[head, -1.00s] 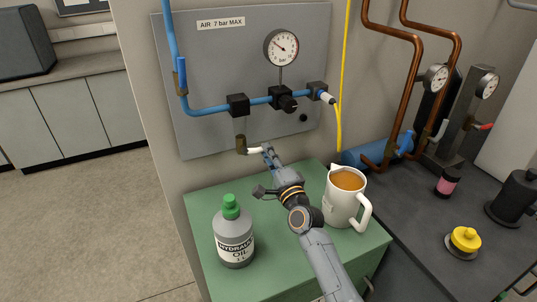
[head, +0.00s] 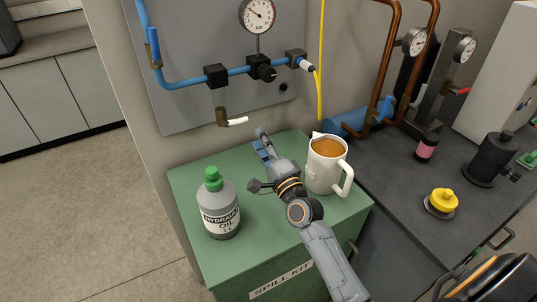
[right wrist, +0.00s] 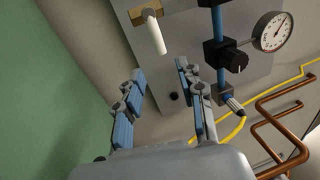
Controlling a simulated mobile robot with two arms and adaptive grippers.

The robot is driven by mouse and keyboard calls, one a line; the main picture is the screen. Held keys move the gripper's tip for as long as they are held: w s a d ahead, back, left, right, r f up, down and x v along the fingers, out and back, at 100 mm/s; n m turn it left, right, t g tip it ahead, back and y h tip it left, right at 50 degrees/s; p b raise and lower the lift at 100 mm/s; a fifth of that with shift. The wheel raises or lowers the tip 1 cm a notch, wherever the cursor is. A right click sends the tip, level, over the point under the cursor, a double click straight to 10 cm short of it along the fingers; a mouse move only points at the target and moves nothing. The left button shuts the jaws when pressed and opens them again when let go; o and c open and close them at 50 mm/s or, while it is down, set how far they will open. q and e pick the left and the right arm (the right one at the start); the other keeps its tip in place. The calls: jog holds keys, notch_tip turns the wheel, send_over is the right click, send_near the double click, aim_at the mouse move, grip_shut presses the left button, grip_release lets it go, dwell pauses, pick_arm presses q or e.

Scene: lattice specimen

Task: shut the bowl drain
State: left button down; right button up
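The drain (head: 222,117) is a brass fitting below a black block (head: 216,76) on the blue air line. Its white lever (head: 238,121) sticks out to the right, roughly level. In the right wrist view the lever (right wrist: 155,36) shows beyond the fingers at the top. My right gripper (head: 261,140) is below and right of the lever, apart from it, above the green cabinet. In the right wrist view the gripper (right wrist: 160,71) is open, with nothing between its fingers. My left gripper is out of view. No bowl shows clearly between block and drain.
The green cabinet (head: 187,188) carries a hydraulic oil bottle (head: 219,208) left of my right arm and a white jug (head: 323,174) of brown liquid close on its right. A gauge (head: 258,14), a black knob (head: 263,69) and a yellow hose (head: 320,95) are on and beside the panel.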

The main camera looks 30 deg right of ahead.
jog(key=shift+s+f, duration=0.25)
jog(key=shift+s, duration=1)
jog(key=shift+s+f, duration=0.25)
jog(key=shift+s, duration=1)
dwell(0.4)
